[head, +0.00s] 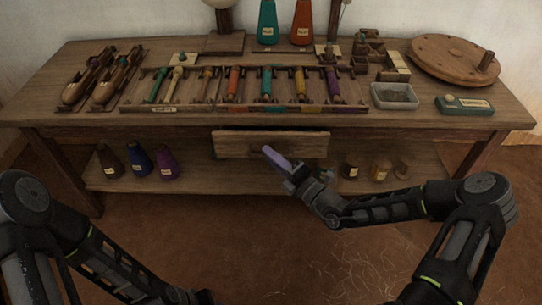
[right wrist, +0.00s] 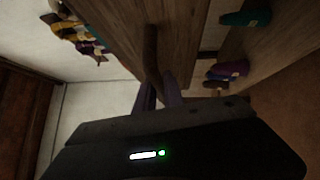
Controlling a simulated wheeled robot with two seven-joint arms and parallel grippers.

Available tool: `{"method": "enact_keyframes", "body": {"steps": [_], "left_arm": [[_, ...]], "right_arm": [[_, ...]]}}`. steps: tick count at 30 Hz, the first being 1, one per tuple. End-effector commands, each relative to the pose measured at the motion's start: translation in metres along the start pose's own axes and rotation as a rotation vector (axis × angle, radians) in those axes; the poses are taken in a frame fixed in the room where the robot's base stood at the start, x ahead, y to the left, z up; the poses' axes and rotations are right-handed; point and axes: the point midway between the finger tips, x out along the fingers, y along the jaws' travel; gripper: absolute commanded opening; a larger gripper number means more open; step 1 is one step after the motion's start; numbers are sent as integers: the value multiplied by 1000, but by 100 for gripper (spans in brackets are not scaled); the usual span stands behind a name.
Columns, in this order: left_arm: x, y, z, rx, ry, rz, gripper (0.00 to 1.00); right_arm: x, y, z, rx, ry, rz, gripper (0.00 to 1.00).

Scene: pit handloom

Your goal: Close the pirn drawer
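The pirn drawer (head: 228,143) is a plain wooden front under the middle of the loom table's edge, standing a little out below the tabletop. How far out it is cannot be judged well. My right gripper (head: 273,157) reaches its front from the lower right, its pale purple fingers at the middle. In the right wrist view, the fingers (right wrist: 159,94) lie close on both sides of a dark bar-like handle (right wrist: 150,48), seemingly shut on it. The drawer's inside is hidden. My left arm enters at lower left; its gripper is out of the picture.
The wooden table (head: 395,125) carries a rack of coloured pirns (head: 265,85), shuttles (head: 118,78), a clear tray (head: 395,96), a green box (head: 464,105) and a round wooden disc (head: 453,58). Cones (head: 140,160) stand on the lower shelf (head: 215,178).

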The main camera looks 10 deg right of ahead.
Motion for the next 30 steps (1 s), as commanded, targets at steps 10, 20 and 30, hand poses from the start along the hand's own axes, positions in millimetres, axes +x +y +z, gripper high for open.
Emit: {"method": "enact_keyframes", "body": {"steps": [10, 20, 30], "left_arm": [[0, 0, 0, 0, 0, 0, 34], [0, 0, 0, 0, 0, 0, 34], [0, 0, 0, 0, 0, 0, 34]], "right_arm": [[0, 0, 0, 0, 0, 0, 0], [0, 0, 0, 0, 0, 0, 0], [0, 0, 0, 0, 0, 0, 0]]}}
